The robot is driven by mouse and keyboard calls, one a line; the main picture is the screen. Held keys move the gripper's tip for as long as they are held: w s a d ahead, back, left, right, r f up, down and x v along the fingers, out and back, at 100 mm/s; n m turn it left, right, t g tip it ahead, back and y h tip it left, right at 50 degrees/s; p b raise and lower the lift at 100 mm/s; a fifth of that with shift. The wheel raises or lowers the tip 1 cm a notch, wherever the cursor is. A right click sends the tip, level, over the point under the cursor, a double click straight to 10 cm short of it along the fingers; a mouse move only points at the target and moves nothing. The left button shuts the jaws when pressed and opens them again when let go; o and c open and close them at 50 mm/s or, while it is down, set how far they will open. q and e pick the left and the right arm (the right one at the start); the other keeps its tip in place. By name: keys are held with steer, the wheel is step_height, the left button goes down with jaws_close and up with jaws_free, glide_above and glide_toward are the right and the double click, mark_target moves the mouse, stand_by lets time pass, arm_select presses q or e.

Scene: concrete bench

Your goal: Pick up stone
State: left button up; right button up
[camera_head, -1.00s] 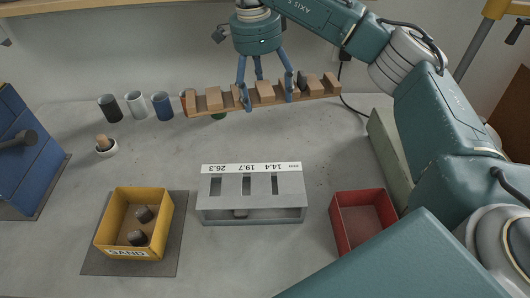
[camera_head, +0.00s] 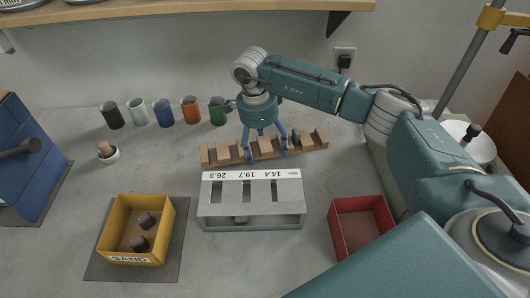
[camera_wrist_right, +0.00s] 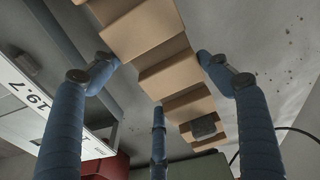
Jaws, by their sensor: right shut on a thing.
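My right gripper (camera_head: 265,152) comes down from above with its blue fingers shut on the long wooden rack (camera_head: 222,154), a notched piece with several raised blocks. A small dark stone (camera_head: 287,144) sits on the rack, just right of the fingers. In the right wrist view, the fingers (camera_wrist_right: 157,68) straddle the rack (camera_wrist_right: 163,68), and the stone (camera_wrist_right: 203,128) rests toward its far end, apart from the fingers. I cannot tell whether the rack touches the bench. My left gripper is not in view.
The grey slotted gauge (camera_head: 251,209), marked 26.3, 19.7 and 14.4, stands just in front of the rack, with a dark piece under it. A red tray (camera_head: 334,222) is to its right. Several cups (camera_head: 164,113) stand behind left.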

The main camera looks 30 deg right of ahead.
mark_target(264, 147)
steer(key=shift+f, duration=1.45)
steer(key=shift+f, duration=0.1)
steer(key=o, duration=1.4)
steer(key=shift+f, duration=0.15)
steer(key=shift+c, duration=0.2)
steer(key=o, duration=0.4)
steer(key=shift+o, duration=0.2)
steer(key=shift+r, duration=0.2)
